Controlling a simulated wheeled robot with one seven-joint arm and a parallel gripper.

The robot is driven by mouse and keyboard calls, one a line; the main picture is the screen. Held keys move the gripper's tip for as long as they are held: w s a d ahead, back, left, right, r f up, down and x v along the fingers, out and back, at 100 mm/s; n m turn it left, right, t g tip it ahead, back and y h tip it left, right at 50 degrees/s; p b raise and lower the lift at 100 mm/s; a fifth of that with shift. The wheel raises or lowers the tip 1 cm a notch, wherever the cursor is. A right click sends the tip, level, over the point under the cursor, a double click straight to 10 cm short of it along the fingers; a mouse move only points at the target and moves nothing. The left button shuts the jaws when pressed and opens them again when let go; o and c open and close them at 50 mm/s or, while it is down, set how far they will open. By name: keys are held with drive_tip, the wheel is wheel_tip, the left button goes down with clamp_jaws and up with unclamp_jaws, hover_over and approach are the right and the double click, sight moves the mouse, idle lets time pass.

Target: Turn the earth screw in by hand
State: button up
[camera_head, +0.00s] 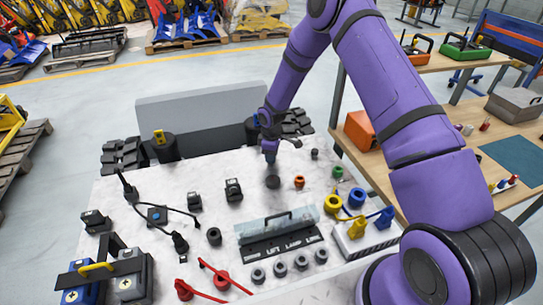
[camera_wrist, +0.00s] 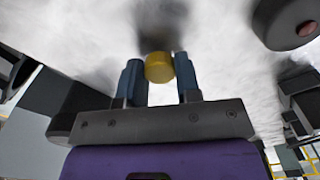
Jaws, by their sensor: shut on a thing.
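My gripper (camera_head: 270,155) points down over the upper middle of the white panel (camera_head: 225,172) in the head view. In the wrist view, the blue-grey fingers of my gripper (camera_wrist: 160,80) are shut on a yellow round piece, which I take for the earth screw (camera_wrist: 159,68). A dark blurred shape (camera_wrist: 160,25) lies just beyond it. In the head view the screw is hidden, and a dark round base (camera_head: 273,182) shows just under my fingertips. I cannot tell how deep the screw sits.
An orange ring (camera_head: 299,182) and a green cap (camera_head: 338,171) stand right of my gripper. A clear cover (camera_head: 277,226), black connectors (camera_head: 233,190) and red levers (camera_head: 222,280) stand nearer. A wooden bench (camera_head: 440,130) stands at right. The panel's upper left is fairly clear.

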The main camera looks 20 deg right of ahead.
drive_tip(key=m, duration=0.9)
drive_tip(key=shift+m, duration=0.4)
drive_tip(key=shift+m, duration=1)
drive_tip(key=m, duration=0.7)
drive_tip(key=shift+m, duration=0.4)
